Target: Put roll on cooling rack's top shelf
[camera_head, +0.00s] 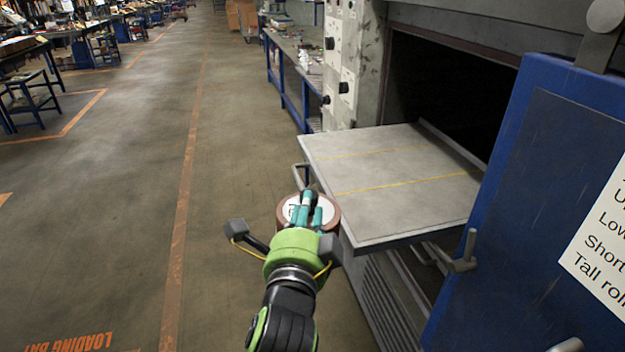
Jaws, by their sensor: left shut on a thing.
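My left gripper (305,208), green and black with teal fingers, reaches in from the bottom middle. It is shut on a round roll (331,217) with a brown rim and a white face. The gripper covers much of the roll. The roll is held in the air by the near left corner of a pulled-out grey shelf; I cannot tell whether they touch. I cannot make out a cooling rack in this view. My right gripper is not in view.
The flat shelf (400,205), with yellow lines, is bare and sticks out of a dark oven opening (450,90). An open blue door (515,230) with a partly cut-off sign (605,235) stands at the right. A workbench (290,65) stands behind.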

